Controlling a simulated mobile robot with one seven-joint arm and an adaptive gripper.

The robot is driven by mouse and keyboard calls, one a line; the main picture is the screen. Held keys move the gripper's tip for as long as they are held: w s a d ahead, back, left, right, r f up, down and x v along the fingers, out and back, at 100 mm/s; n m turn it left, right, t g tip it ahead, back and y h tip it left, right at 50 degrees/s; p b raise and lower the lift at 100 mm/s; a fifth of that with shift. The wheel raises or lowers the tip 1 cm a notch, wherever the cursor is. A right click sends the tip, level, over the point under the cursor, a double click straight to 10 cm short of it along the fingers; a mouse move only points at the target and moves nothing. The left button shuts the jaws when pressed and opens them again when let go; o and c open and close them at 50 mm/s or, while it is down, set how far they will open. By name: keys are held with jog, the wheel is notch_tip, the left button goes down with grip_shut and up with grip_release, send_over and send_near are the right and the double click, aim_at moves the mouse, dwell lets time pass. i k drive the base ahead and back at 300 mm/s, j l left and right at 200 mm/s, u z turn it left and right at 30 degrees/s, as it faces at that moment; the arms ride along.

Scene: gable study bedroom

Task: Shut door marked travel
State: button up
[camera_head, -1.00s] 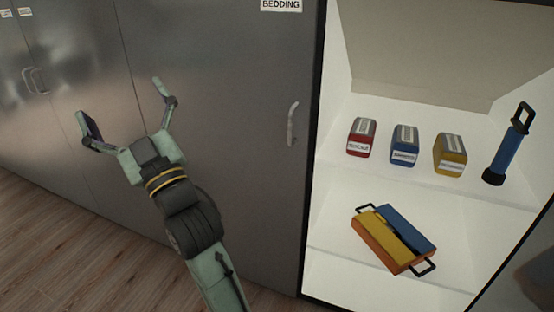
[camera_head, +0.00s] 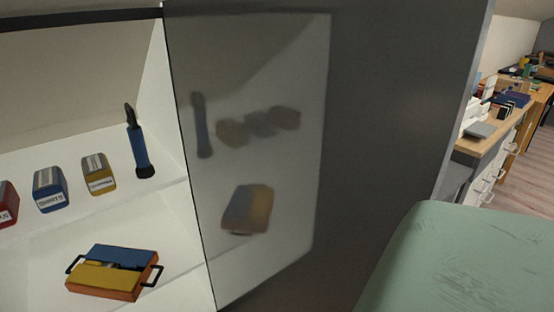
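The open cupboard (camera_head: 95,215) fills the left of the head view, with its white inside showing. An open dark grey door (camera_head: 400,120) stands at its right edge, swung outward. Its glossy inner face (camera_head: 270,70) mirrors the cupboard's contents. No label shows on this door, so I cannot read whether it is the travel one. My gripper is out of the picture.
Inside are a blue torch (camera_head: 140,155), a blue packet (camera_head: 50,190), a yellow packet (camera_head: 98,176), a partly cut-off red packet (camera_head: 6,205) and a yellow-blue case (camera_head: 110,275). Beyond the door, a wooden-topped desk (camera_head: 490,140) stands at right. A green surface (camera_head: 465,260) fills the lower right.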

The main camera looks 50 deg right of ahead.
aim_at(310, 129)
jog(key=k+l, duration=0.2)
jog(key=l, duration=0.2)
jog(key=k+l, duration=0.15)
jog(key=l, duration=0.25)
jog(key=k+l, duration=0.2)
jog(key=l, duration=0.2)
jog(key=k+l, duration=0.15)
jog(key=l, duration=0.25)
jog(key=k+l, duration=0.2)
jog(key=l, duration=0.2)
jog(key=k+l+z, duration=0.1)
jog(key=l, duration=0.25)
jog(key=k+l+z, duration=0.15)
jog(key=l, duration=0.2)
jog(key=k+l+z, duration=0.1)
jog(key=l, duration=0.25)
jog(key=k+l+z, duration=0.1)
jog(key=l, duration=0.3)
jog(key=j, duration=1.45)
